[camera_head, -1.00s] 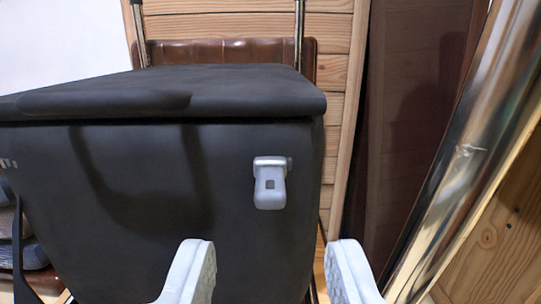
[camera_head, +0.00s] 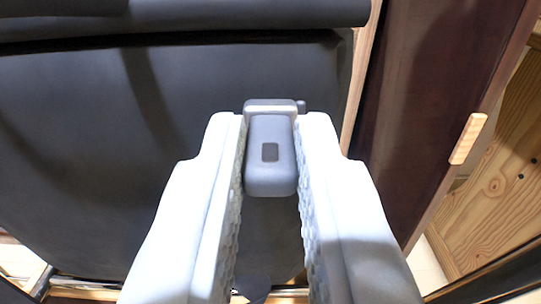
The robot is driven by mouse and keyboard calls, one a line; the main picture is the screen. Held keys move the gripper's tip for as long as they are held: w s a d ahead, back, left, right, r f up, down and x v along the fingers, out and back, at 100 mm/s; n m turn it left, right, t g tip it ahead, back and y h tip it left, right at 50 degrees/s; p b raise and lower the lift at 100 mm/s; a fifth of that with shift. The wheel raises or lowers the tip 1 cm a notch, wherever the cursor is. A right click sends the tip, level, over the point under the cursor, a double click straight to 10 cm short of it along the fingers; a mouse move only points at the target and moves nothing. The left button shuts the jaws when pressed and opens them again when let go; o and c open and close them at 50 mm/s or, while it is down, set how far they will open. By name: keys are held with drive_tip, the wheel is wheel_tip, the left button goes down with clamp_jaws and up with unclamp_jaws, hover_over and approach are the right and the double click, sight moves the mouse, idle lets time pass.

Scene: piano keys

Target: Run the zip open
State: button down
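Zip teeth are not clearly visible, and the sides of the tab are partly hidden by the fingers.
The bag's padded upper edge (camera_head: 190,15) overhangs above the zip pull. A dark reddish-brown panel (camera_head: 430,90) stands to the right, with a wooden surface (camera_head: 495,180) beyond it.

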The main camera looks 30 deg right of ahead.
drive_tip(key=shift+a, duration=0.1)
drive_tip(key=w+a, duration=1)
drive_tip(key=a, duration=0.5)
drive_tip(key=shift+w+a, duration=0.4)
drive_tip(key=shift+r, duration=0.1)
drive_tip(key=c, duration=1.4)
unclamp_jaws()
drive_tip(key=shift+w+a, duration=0.1)
drive_tip(key=shift+a, duration=0.15)
drive_tip(key=v, duration=1.7)
drive_tip(key=shift+a, duration=0.1)
